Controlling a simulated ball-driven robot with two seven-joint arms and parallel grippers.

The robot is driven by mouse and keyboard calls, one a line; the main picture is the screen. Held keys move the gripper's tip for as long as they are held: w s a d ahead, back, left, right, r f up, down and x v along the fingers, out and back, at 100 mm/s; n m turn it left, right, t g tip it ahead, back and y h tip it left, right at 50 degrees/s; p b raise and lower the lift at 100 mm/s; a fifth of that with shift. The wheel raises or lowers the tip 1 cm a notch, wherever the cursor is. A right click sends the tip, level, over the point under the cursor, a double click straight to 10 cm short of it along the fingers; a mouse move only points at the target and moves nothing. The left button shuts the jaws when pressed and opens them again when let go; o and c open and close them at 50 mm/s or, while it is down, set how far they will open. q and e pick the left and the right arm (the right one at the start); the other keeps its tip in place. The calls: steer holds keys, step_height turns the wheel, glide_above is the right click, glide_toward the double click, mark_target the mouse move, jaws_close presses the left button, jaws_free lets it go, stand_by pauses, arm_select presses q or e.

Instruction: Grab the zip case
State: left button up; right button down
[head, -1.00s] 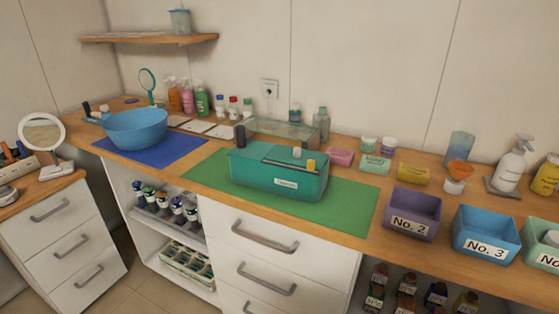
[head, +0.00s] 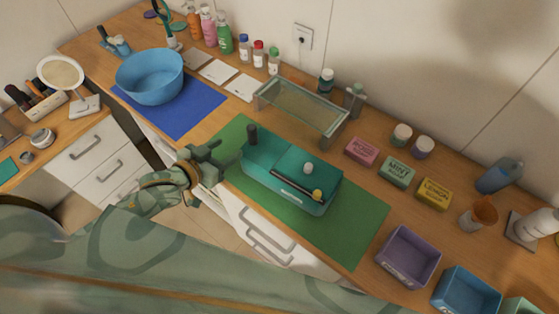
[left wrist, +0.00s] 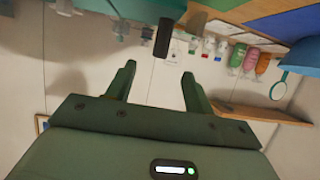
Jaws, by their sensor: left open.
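The zip case appears to be the teal, box-like case (head: 262,178) on the green mat (head: 350,236), with a dark strip along its top. A black cylinder (head: 252,135) stands at its left end, and small white (head: 308,169) and yellow (head: 318,194) pieces show on its right part. My left gripper (head: 228,160) is open and empty, just left of the case and apart from it. In the left wrist view, the open fingers (left wrist: 157,78) have nothing between them; the black cylinder (left wrist: 162,38) and a teal edge (left wrist: 150,9) show upside down beyond. My right gripper is out of view.
A blue basin (head: 150,78) stands on a blue mat at left. A clear stand (head: 300,112) is behind the case. Pink, mint and yellow boxes (head: 397,171) and a purple bin (head: 408,256) are at right. White drawers (head: 262,240) are below the counter edge.

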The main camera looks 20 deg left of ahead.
mark_target(250, 135)
arm_select(q)
steer(key=x, duration=0.8)
steer(key=shift+w+d+f+b, duration=0.1)
steer(key=shift+w+f+b, duration=0.15)
steer(key=shift+w+b, duration=0.15)
steer(key=x, duration=0.5)
steer(key=shift+w, duration=0.3)
steer(key=shift+s+r, duration=0.1)
steer(key=shift+s, duration=0.05)
steer(key=c, duration=0.3)
jaws_close()
